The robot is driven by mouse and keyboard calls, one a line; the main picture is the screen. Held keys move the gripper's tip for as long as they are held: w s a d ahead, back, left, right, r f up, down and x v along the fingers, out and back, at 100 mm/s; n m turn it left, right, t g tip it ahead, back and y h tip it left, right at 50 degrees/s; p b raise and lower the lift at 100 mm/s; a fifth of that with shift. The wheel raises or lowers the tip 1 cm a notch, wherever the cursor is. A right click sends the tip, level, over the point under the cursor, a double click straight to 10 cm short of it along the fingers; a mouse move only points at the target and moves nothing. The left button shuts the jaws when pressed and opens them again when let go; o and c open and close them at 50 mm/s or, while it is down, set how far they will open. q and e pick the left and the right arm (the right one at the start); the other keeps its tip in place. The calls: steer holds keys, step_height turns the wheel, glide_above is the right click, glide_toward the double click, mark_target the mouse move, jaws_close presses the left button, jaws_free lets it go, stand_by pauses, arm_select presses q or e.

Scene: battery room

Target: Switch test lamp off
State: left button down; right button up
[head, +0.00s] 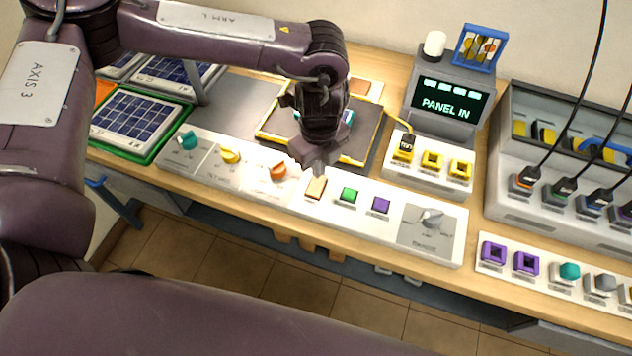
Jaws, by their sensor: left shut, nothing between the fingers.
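My left gripper (316,162) is shut and empty, pointing down at a white control strip (240,178) along the table's front. Its tip is just above or behind a beige square button (316,187); I cannot tell whether they touch. Right of that button are a green button (349,195), a purple button (381,205) and a grey rotary knob (432,217). To its left are orange (278,171), yellow (229,155) and teal (188,140) knobs. A white lamp-like cap (434,44) tops the display unit (448,105), which reads PANEL IN. The strip's labels are mostly too small to read.
A yellow-edged panel tray (372,130) lies behind my gripper. Solar panels (130,120) are at left. A socket block (430,164) holds a yellow-cabled plug. A grey rack (550,205) with black cables and a strip of coloured connectors (545,262) are at right.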

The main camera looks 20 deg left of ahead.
arm_select(q)
steer(key=shift+f+b, duration=0.6)
steer(key=shift+f, duration=0.35)
stand_by(0.6)
step_height(320, 180, up, 7)
steer(key=p, duration=0.6)
steer(key=shift+r, duration=0.1)
stand_by(0.5)
